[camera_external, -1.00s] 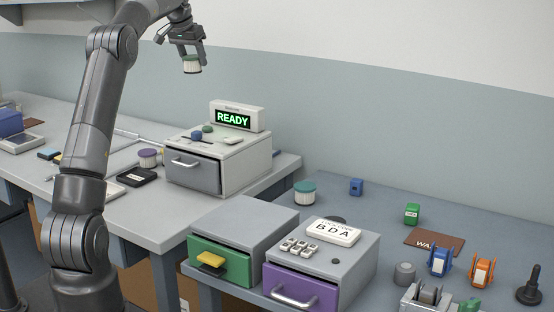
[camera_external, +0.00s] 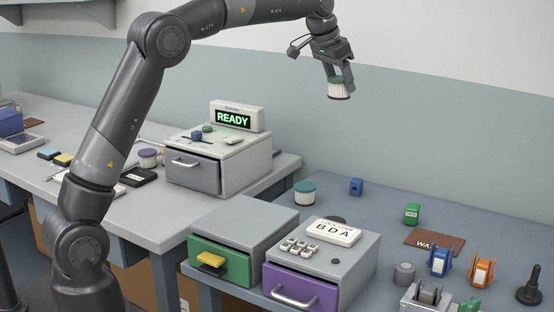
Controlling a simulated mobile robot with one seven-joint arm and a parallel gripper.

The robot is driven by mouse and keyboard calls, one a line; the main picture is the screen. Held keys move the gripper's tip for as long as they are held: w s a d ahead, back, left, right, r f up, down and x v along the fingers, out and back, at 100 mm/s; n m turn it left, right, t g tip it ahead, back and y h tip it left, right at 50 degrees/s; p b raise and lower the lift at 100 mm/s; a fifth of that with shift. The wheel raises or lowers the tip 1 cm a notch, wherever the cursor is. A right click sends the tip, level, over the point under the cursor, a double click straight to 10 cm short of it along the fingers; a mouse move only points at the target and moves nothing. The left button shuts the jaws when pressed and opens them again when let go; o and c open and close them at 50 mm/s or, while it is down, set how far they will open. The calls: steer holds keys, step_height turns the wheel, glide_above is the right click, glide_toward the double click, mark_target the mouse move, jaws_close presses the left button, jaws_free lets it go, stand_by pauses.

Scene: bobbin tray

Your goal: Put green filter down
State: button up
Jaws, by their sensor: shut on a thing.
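My gripper (camera_external: 341,80) is shut on a white pleated filter (camera_external: 339,91). It holds the filter upright, high above the right-hand bench, in front of the wall. The fingers partly hide the filter's top, and its cap colour is hard to tell at this size. Another white filter with a teal-green cap (camera_external: 305,193) stands on the right bench, behind the drawer units. A filter with a purple cap (camera_external: 148,158) stands on the left bench.
A machine (camera_external: 228,156) with a "READY" display (camera_external: 235,117) stands on the left bench. Green-drawer (camera_external: 222,262) and purple-drawer (camera_external: 296,291) units stand at the right bench's front. A blue block (camera_external: 356,187), green item (camera_external: 412,214) and brown mat (camera_external: 428,241) lie beyond. Bare bench surrounds the blue block.

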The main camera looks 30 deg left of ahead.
steer(key=s+d+m, duration=0.1)
steer(key=s+d, duration=0.4)
steer(key=d, duration=0.3)
steer(key=s+d+m, duration=0.1)
steer(key=s+d, duration=0.4)
steer(key=d, duration=0.3)
step_height(320, 180, down, 20)
steer(key=r, duration=0.1)
steer(key=shift+h, duration=0.4)
steer(key=w+a+f, duration=0.2)
steer(key=w, duration=0.1)
steer(key=w+a+f, duration=0.2)
steer(key=w+f, duration=0.1)
steer(key=w+a+f, duration=0.3)
steer(key=shift+w, duration=0.4)
steer(key=shift+f, duration=1.9)
steer(key=shift+f, duration=0.15)
steer(key=o, duration=1)
